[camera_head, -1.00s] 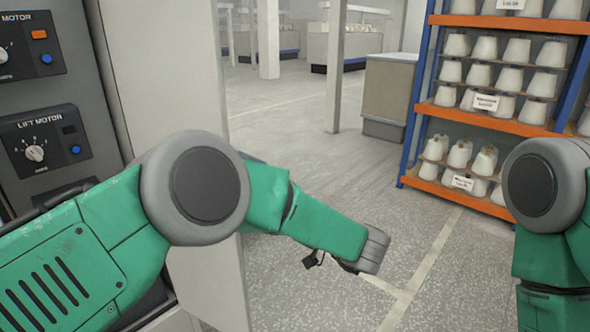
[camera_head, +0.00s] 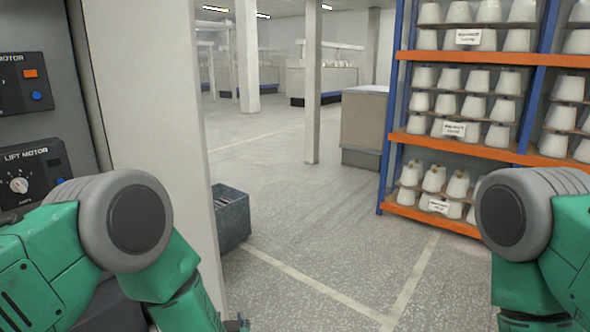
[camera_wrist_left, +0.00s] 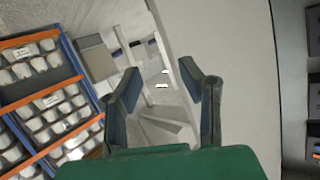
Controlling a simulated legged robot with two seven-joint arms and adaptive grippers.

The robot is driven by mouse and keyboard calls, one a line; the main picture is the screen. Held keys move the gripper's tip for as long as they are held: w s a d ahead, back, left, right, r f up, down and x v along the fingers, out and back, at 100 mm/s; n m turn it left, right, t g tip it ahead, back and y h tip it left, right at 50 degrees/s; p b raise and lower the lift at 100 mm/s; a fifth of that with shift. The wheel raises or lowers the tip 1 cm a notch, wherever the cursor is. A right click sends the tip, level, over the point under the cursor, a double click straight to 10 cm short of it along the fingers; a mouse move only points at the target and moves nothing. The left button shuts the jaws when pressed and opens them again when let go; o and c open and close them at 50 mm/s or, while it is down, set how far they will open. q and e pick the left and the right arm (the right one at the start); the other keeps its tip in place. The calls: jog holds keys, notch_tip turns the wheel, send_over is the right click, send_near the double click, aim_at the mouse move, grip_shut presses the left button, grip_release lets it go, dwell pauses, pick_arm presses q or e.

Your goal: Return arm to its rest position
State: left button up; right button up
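My left arm (camera_head: 150,240) comes in from the left, bent downward at its grey joint, beside the pale wall panel. Only a small dark bit of my left gripper (camera_head: 237,323) shows at the bottom edge of the head view. In the left wrist view, the two dark fingers of the left gripper (camera_wrist_left: 161,72) stand apart with nothing between them. My right arm (camera_head: 525,235) is at the right edge, hanging down; its gripper is below the picture.
A rack (camera_head: 452,139) with orange shelves and white bobbins stands at the right. A control cabinet (camera_head: 30,150) and pale panel (camera_head: 150,90) stand close at the left. A grey bin (camera_head: 236,217) sits on the floor beside the panel. The middle floor is clear.

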pick_arm(q)
jog(key=s+a+f+m+g+h, duration=0.1)
jog(key=s+a+f+g, duration=0.3)
jog(key=s, duration=0.4)
jog(key=s+a+f+m+g+h, duration=0.1)
jog(key=s+a+f+g+h, duration=0.15)
jog(key=s+f, duration=0.5)
jog(key=s+a+r+g, duration=0.1)
jog(key=s+a+g, duration=0.2)
jog(key=s, duration=0.8)
jog(key=s+a+g, duration=0.3)
jog(key=s, duration=0.8)
jog(key=shift+a+r+g, duration=0.3)
jog(key=shift+r+g, duration=0.05)
